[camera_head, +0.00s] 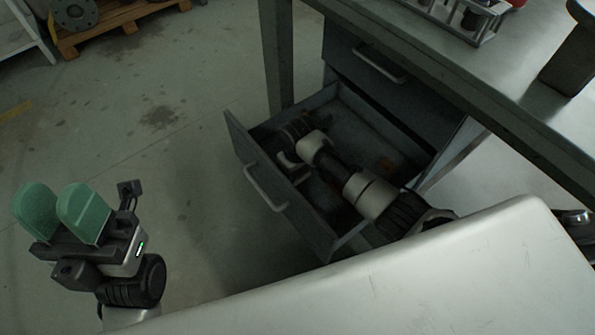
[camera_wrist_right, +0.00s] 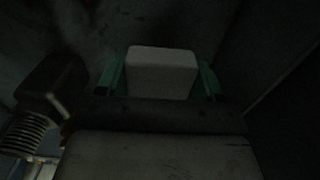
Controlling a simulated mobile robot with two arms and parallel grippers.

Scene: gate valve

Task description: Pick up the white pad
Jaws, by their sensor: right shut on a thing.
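The white pad (camera_wrist_right: 162,72) shows in the right wrist view as a pale block between the two green fingers of my right gripper (camera_wrist_right: 160,82). The right gripper is shut on it. In the head view my right arm reaches down into the open drawer (camera_head: 234,148), and its gripper end is dark and partly hidden there; the pad cannot be made out in that view. My left gripper (camera_head: 60,212), with two green finger pads, is held up over the floor at the left. Its fingers are apart with nothing between them.
The drawer's front, with its handle (camera_head: 266,188), stands out from under the metal workbench (camera_head: 520,115). A shut drawer (camera_head: 365,75) is above it. A rack (camera_head: 465,18) and a dark block (camera_head: 568,55) stand on the bench. A wooden pallet (camera_head: 110,20) is far left. The floor between is clear.

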